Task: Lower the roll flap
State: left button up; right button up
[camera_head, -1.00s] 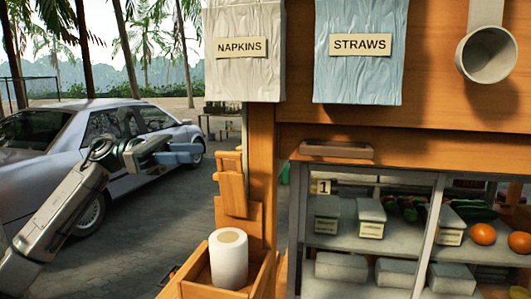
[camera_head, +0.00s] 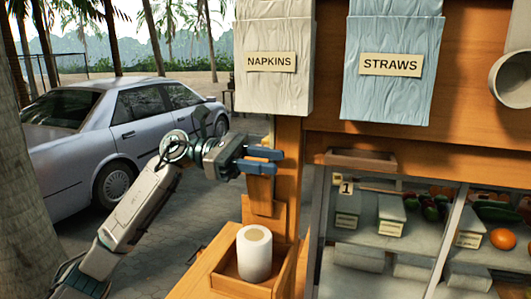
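The roll flap looks to be the narrow upright wooden piece (camera_head: 261,192) at the back of the wooden roll holder (camera_head: 284,285), beside the post. A white paper roll (camera_head: 255,258) stands upright in the holder, below the flap. My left gripper (camera_head: 264,160) comes in from the left, with its blue fingers a little apart at the flap's upper end. The fingers hide the flap's top, and I cannot tell whether they touch it. My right gripper is not in view.
A wooden post (camera_head: 289,185) stands right of my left fingers. Cream NAPKINS (camera_head: 275,90) and blue STRAWS (camera_head: 391,95) dispensers hang above. Shelves with food boxes (camera_head: 391,214) are at the right. A silver car (camera_head: 130,125) is outside; the space left of the holder is open.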

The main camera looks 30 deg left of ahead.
pick_arm(q)
grip_shut()
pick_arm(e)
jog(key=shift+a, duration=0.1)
